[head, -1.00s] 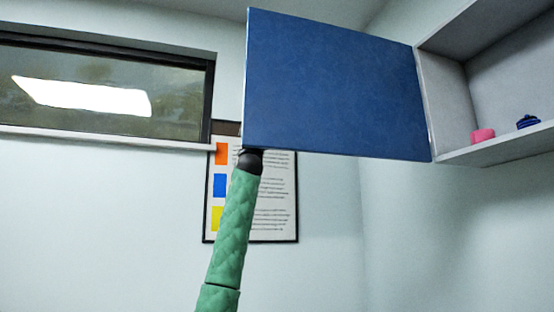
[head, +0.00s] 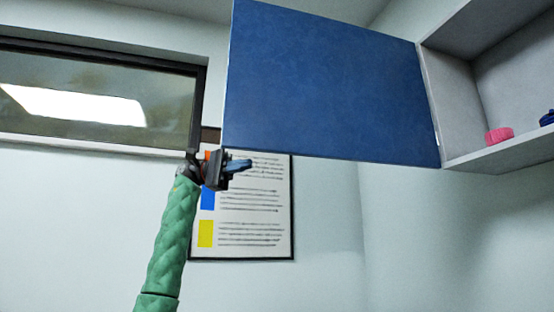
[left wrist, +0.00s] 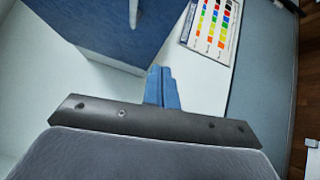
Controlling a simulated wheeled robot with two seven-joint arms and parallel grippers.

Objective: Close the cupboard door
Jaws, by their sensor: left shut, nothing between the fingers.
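The cupboard door (head: 330,85) is a blue panel standing wide open, hinged at its right edge to the grey cupboard (head: 452,105). In the left wrist view the blue door (left wrist: 115,25) fills the upper left, with its pale edge facing me. My left gripper (head: 248,164) is just below the door's lower left corner, its fingers pointing right. Its blue fingers (left wrist: 162,88) are shut together and empty. Whether they touch the door I cannot tell. My right gripper is in neither view.
A pink item (head: 499,135) and a dark blue item (head: 547,118) sit on the cupboard's lower shelf. A framed chart (head: 255,235) hangs on the wall behind my left gripper. A dark-framed window (head: 90,105) is at the left. The space below the cupboard is clear.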

